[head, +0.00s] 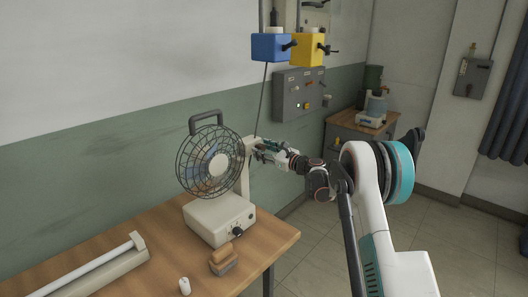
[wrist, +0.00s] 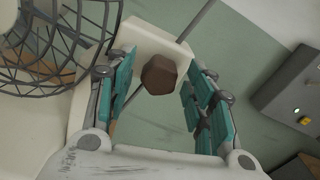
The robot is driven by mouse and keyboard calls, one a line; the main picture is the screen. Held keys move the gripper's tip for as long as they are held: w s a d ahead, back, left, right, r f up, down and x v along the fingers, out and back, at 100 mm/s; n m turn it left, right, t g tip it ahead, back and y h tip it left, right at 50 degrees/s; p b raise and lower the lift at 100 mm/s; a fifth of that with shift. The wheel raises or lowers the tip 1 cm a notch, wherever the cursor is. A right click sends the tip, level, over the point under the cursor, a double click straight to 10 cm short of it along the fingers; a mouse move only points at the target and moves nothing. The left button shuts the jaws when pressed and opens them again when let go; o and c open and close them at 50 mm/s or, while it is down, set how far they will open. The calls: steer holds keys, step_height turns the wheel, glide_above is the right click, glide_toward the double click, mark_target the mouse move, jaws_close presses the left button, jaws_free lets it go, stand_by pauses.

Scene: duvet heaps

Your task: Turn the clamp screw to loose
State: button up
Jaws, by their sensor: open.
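The clamp screw shows in the wrist view as a dark brown, faceted knob (wrist: 160,76) on a white bracket (wrist: 140,37) beside the fan cage. In the head view, the desk fan (head: 210,168) stands on the wooden table, with a white upright (head: 246,178) at its right side; I cannot make out the knob there. My gripper (head: 262,149) is at this upright. In the wrist view my gripper (wrist: 160,62) is open, with one teal-padded finger on either side of the knob. Gaps show between pads and knob, and nothing is held.
A grey control panel (head: 298,95) is on the wall behind my gripper. A blue box (head: 270,47) and a yellow box (head: 306,50) with levers hang above. A brown block (head: 223,260) and a small white bottle (head: 184,286) stand at the table's front. Floor right is clear.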

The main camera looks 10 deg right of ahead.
steer(key=c, duration=1.1)
steer(key=shift+o, duration=0.2)
steer(key=shift+n, duration=0.3)
steer(key=n, duration=0.4)
steer(key=shift+b, duration=0.3)
steer(key=n, duration=0.4)
steer(key=shift+n, duration=0.4)
steer(key=n, duration=0.4)
steer(key=shift+n+b, duration=0.3)
steer(key=shift+b, duration=0.05)
steer(key=n, duration=0.4)
steer(key=shift+s+f, duration=0.1)
steer(key=shift+n, duration=0.3)
